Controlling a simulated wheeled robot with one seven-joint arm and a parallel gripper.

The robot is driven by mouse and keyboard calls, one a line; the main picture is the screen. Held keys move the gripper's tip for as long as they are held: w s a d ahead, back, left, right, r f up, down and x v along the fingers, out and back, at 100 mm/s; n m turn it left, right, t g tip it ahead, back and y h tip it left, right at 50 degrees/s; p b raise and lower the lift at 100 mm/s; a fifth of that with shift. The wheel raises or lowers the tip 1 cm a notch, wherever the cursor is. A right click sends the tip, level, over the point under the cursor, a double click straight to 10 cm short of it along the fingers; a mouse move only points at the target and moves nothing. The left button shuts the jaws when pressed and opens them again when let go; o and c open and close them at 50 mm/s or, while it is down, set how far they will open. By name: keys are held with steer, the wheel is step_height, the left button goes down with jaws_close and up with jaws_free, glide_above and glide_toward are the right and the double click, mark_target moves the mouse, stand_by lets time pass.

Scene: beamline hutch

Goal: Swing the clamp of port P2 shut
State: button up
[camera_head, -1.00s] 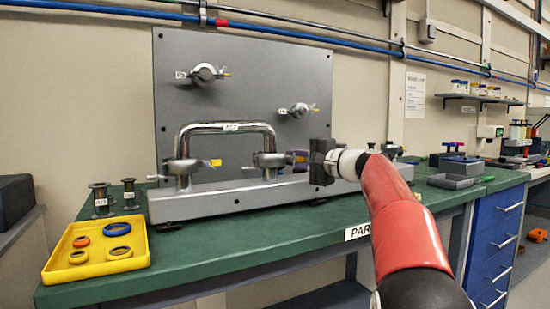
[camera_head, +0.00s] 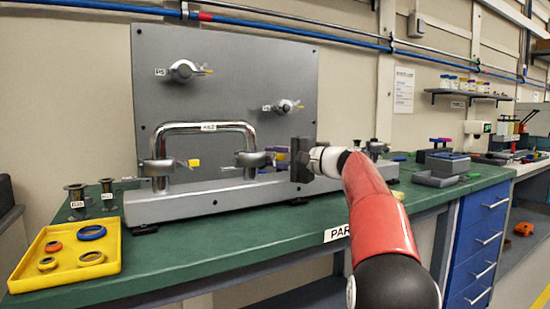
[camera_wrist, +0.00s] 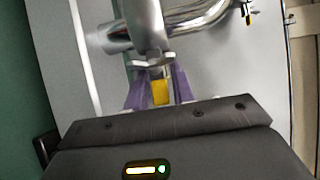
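A bent chrome pipe (camera_head: 205,127) stands on the grey bench rail, with a metal clamp at each foot. The right foot's clamp (camera_head: 250,158) is beside my gripper (camera_head: 283,158) and fills the top of the wrist view (camera_wrist: 148,30). Its yellow tab (camera_wrist: 160,92) lies between my gripper's two purple fingers (camera_wrist: 160,90), with narrow gaps seeming to show on both sides. My gripper appears open around the tab. The left foot's clamp (camera_head: 157,167) has a yellow tab (camera_head: 193,163) pointing right. I cannot read a P2 label; the fingers and clamp hide that area.
A grey upright panel (camera_head: 230,75) behind carries two more clamped ports (camera_head: 186,70) (camera_head: 284,106). A yellow tray (camera_head: 110,250) with rings and two small metal spools (camera_head: 76,196) (camera_head: 107,190) are on the green bench (camera_head: 215,240) at left. Grey bins (camera_head: 446,163) stand at right.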

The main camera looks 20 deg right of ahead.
steer(key=shift+o, duration=1)
steer(key=b+v, duration=0.1)
steer(key=v, duration=0.6)
steer(key=shift+s+d, duration=0.25)
steer(key=shift+s, duration=0.1)
steer(key=shift+c, duration=0.3)
